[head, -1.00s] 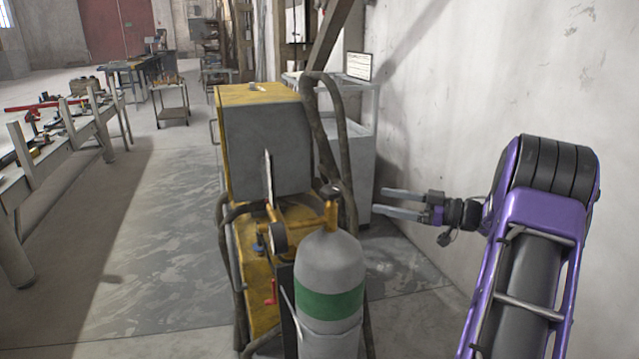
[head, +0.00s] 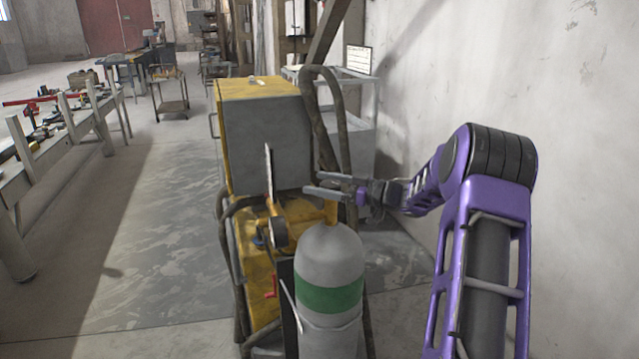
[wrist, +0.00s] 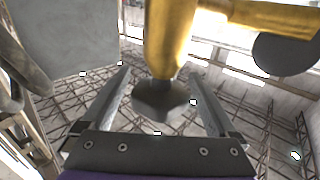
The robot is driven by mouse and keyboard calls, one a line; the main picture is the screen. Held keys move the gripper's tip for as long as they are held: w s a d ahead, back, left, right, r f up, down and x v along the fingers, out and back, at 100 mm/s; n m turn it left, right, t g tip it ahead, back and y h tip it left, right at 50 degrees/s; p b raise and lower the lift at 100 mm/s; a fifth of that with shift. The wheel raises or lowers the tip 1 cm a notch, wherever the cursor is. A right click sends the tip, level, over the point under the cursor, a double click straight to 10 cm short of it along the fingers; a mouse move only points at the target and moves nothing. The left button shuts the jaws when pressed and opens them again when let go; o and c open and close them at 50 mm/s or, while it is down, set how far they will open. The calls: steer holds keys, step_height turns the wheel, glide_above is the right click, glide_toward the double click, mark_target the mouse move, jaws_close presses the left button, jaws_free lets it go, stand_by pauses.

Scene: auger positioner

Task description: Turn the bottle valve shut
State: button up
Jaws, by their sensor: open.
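The grey gas bottle (head: 330,262) with a green band stands upright at the front of the yellow machine. Its brass valve body (head: 331,212) rises from the top; my gripper covers the upper part in the head view. In the wrist view the brass valve body (wrist: 168,38) fills the top centre, with a dark valve knob (wrist: 162,100) at its end. My gripper (head: 318,189) is open at the valve's height. In the wrist view the two fingers of my gripper (wrist: 160,92) stand on either side of the knob, with gaps between, not closed on it.
A yellow and grey machine (head: 265,140) stands behind the bottle, with a round gauge (head: 279,232) and hoses (head: 340,120) close by. A grey cart (head: 365,135) and the wall stand at the right. Open floor lies at the left before a workbench.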

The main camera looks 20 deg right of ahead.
steer(key=shift+w+a, duration=0.2)
steer(key=shift+w, duration=0.05)
steer(key=c, duration=1.4)
steer(key=shift+o, duration=0.2)
